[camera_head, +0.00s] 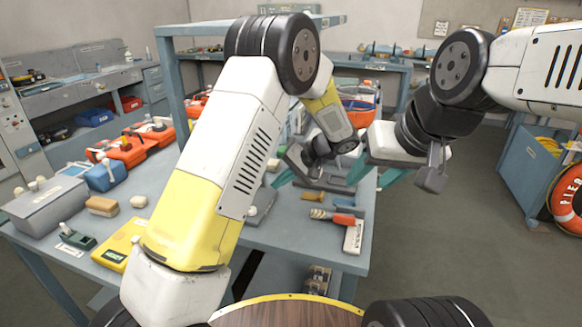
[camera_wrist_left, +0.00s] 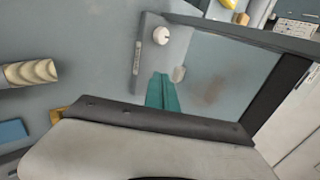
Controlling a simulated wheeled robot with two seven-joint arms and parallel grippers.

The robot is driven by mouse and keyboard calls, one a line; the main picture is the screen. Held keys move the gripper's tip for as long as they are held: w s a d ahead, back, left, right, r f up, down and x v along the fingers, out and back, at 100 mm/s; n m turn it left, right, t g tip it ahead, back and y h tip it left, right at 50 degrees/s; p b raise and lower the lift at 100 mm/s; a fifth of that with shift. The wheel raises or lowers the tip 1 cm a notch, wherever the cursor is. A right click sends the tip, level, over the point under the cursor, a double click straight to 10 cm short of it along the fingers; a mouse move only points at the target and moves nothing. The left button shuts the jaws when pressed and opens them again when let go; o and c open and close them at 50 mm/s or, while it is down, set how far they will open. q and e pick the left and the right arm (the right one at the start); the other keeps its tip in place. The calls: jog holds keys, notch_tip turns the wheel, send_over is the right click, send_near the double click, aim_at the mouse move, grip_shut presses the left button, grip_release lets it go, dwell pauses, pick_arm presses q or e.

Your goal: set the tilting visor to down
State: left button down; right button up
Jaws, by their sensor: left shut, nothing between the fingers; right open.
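A translucent panel (camera_wrist_left: 228,72) in a dark frame, which looks like the tilting visor, fills the upper right of the left wrist view. A white round knob (camera_wrist_left: 162,35) stands on a grey strip at its left. My left gripper (camera_wrist_left: 160,90) has its teal fingers together beside the panel; whether they touch it I cannot tell. In the head view my left gripper (camera_head: 281,179) is low over the table, and my own arm hides much around it. The visor's tilt is not clear.
The blue-grey table (camera_head: 310,235) holds a red-and-white tool (camera_head: 350,228), a yellow case (camera_head: 118,247), a grey box (camera_head: 45,207) and orange cases (camera_head: 130,152). A lifebuoy (camera_head: 570,195) hangs at the right. The floor right of the table is clear.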

aim_at(260, 185)
pick_arm(q)
jog(key=shift+w+a, duration=0.3)
jog(key=shift+a, duration=0.55)
jog(key=shift+w+a, duration=0.25)
jog(key=shift+a, duration=0.55)
jog(key=shift+w+a+f+y, duration=0.1)
jog(key=shift+a+f+y, duration=0.25)
jog(key=shift+a+y, duration=0.05)
jog(key=shift+w+a+f+y, duration=0.1)
jog(key=shift+w+a+y, duration=0.05)
jog(key=shift+a+y, duration=0.2)
